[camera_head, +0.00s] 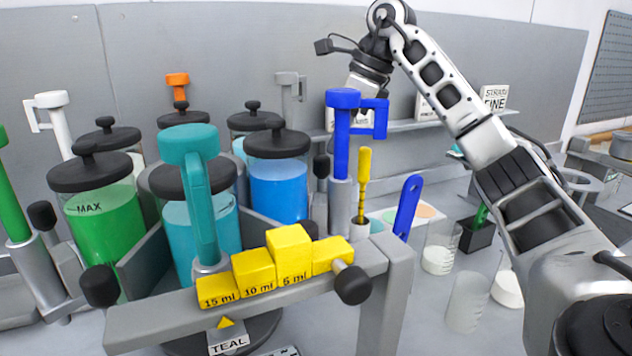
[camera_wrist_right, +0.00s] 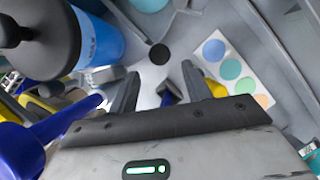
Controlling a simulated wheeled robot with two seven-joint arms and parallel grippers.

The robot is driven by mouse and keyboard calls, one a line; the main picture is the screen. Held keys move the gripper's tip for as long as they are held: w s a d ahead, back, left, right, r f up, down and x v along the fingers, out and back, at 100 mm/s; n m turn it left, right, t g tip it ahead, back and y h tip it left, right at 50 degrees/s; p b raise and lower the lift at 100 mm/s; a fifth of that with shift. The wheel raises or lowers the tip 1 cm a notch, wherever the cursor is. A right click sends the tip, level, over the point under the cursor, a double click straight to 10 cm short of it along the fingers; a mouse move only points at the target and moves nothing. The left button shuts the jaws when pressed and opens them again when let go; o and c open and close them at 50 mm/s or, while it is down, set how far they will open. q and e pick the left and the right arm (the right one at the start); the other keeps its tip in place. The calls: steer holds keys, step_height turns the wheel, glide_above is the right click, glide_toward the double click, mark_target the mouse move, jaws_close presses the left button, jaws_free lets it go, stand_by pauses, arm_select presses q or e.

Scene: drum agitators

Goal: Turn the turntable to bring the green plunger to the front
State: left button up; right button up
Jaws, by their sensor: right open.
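The turntable (camera_head: 268,330) carries several lidded jars of coloured liquid, with coloured plungers around it. The green plunger (camera_head: 10,195) is at the far left, cut off by the picture edge, near the green jar (camera_head: 108,225). The teal plunger (camera_head: 198,195) is at the front, behind the yellow steps and above the TEAL label. The blue plunger (camera_head: 345,135) stands upright at the right. My right gripper (camera_head: 362,108) is behind and above it, pointing down, its tips partly hidden. In the right wrist view the right gripper (camera_wrist_right: 158,75) is open. My left gripper is not in view.
A grey front bar (camera_head: 390,265) with yellow steps (camera_head: 288,258) crosses before the jars. White (camera_head: 52,110), orange (camera_head: 177,85) and grey (camera_head: 290,85) plungers stand farther back. Clear beakers (camera_head: 467,300) and a colour-dot card (camera_wrist_right: 226,70) lie right of the jars.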

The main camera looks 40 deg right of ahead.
mark_target(318, 177)
steer(key=x, duration=0.9)
steer(key=shift+w+f, duration=0.2)
steer(key=shift+f, duration=0.1)
steer(key=shift+c, duration=0.3)
